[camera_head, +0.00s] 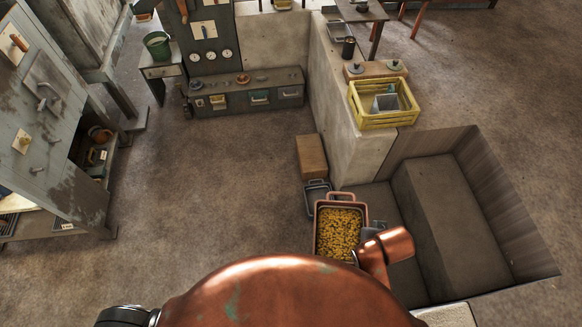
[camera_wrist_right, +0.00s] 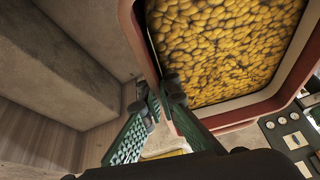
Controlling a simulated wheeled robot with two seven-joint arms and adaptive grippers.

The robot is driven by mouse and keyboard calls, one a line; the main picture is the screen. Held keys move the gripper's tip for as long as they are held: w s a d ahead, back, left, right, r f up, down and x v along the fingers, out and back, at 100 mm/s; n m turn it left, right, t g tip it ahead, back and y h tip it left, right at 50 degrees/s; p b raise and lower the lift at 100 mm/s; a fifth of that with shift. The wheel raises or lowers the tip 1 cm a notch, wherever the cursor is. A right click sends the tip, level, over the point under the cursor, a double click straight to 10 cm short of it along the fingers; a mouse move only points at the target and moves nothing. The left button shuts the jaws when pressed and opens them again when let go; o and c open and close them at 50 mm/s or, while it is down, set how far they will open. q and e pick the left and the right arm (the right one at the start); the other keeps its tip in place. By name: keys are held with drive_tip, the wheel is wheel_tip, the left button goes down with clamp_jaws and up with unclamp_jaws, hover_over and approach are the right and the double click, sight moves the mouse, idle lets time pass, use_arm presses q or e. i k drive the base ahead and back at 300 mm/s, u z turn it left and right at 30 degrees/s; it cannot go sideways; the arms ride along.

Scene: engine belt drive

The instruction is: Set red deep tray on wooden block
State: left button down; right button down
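The red deep tray (camera_head: 318,242) is full of yellow lumps and lies in front of me at lower centre in the head view. It fills the upper right of the right wrist view (camera_wrist_right: 267,104). My right gripper (camera_wrist_right: 156,92) has its green-padded fingers on either side of the tray's wall near a corner and looks shut on it. The copper right arm covers the tray's lower right corner in the head view. The wooden block (camera_head: 311,157) stands beyond the tray, beside the concrete wall, with its top bare. My left gripper is out of view.
A small grey tray (camera_head: 315,186) lies between the block and the red tray. A yellow crate (camera_head: 383,119) stands on the concrete wall (camera_head: 352,152) at right. A sunken pit with a step (camera_head: 445,215) lies to the right. The floor at left is clear.

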sight(312, 152)
drive_tip(key=z, duration=0.7)
drive_tip(key=k, duration=0.1)
drive_tip(key=u, duration=2.05)
drive_tip(key=i, duration=1.4)
drive_tip(key=z, duration=0.2)
drive_tip(key=i, duration=1)
drive_tip(key=z, duration=1.25)
drive_tip(key=i, duration=0.35)
drive_tip(key=z, duration=0.2)
